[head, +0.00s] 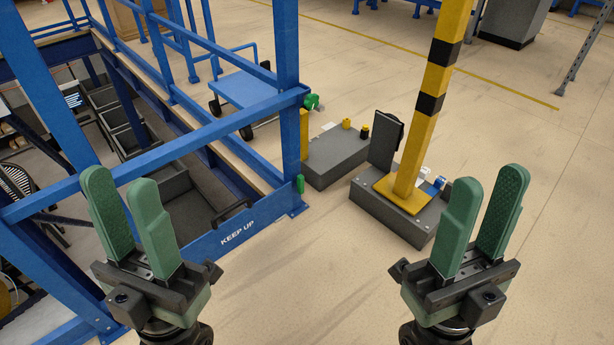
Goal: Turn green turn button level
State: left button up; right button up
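A green knob (312,102) sticks out from the right side of a blue upright post (289,60), just where a blue rail meets it. It is small in view, so its exact angle is hard to tell. A second, small green piece (300,184) sits lower on the same post. My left gripper (121,182) is open and empty at the lower left, in front of the blue frame. My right gripper (491,184) is open and empty at the lower right, over the floor. Both are apart from the knob.
A yellow-and-black post (420,125) stands on a dark grey base (385,212) right of the knob. Another grey block (335,160) lies behind the blue post. A blue cart (245,90) is behind the rails. Grey bins (190,215) sit inside the frame. Floor at the right is clear.

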aim_at(301, 182)
jog(key=i+l+u, duration=0.1)
jog(key=l, duration=0.25)
jog(key=i+l+u, duration=0.15)
jog(key=i+l, duration=0.15)
jog(key=i+l+u, duration=0.1)
jog(key=l, duration=0.45)
jog(key=i+l+u, duration=0.1)
jog(key=l, duration=0.3)
jog(key=i+l+u, duration=0.1)
jog(key=i+l, duration=0.15)
jog(key=l, duration=0.2)
jog(key=i+l+u, duration=0.15)
jog(key=l, duration=0.25)
jog(key=l+u, duration=0.1)
jog(key=l, duration=0.35)
jog(key=i+l+u, duration=0.1)
jog(key=l, duration=0.4)
